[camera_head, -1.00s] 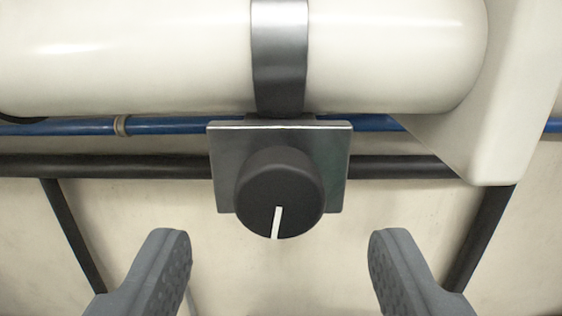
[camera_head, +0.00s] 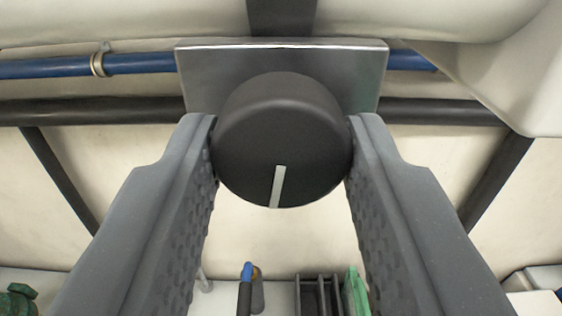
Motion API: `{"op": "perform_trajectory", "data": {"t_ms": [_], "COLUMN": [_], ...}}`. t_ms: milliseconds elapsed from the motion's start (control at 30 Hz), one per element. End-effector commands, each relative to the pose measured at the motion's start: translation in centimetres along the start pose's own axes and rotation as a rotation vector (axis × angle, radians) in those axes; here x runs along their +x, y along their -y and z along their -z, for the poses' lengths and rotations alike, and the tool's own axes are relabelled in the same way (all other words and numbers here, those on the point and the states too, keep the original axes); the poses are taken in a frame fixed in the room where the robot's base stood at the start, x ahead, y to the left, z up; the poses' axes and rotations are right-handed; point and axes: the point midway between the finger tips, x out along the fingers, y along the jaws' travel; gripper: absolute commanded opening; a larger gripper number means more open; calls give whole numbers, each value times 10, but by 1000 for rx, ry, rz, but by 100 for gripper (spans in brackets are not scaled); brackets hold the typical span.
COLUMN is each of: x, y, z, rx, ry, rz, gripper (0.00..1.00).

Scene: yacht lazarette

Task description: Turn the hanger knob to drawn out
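The hanger knob (camera_head: 280,130) is a round black knob with a white pointer line on its face, on a square grey metal plate (camera_head: 345,62). The line points down and slightly left. My gripper (camera_head: 281,150) has one grey, textured finger on each side of the knob. Both fingertips appear to press against its left and right sides. The plate sits under a dark metal strap (camera_head: 281,16). The finger pads partly hide the knob's sides. No position labels show.
A blue pipe (camera_head: 145,63) with a clamp and a black bar (camera_head: 90,111) run behind the plate. A cream bracket (camera_head: 505,75) stands at right. Below are a green object (camera_head: 17,300), a blue-and-black handled item (camera_head: 245,288) and a dark slotted rack (camera_head: 318,293).

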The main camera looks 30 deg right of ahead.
Motion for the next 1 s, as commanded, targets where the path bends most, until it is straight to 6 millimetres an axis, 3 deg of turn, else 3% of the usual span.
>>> {"op": "perform_trajectory", "data": {"t_ms": [233,500,533,600,1000], "x": [0,0,0,0,0], "y": [-1,-1,-1,-1,0], "z": [1,0,0,0,0], "rx": [-135,-146,-146,-146,-146], "ry": [0,0,0,0,0], "rz": [-1,0,0,0,1], "gripper": [11,11,42,55,55]}}
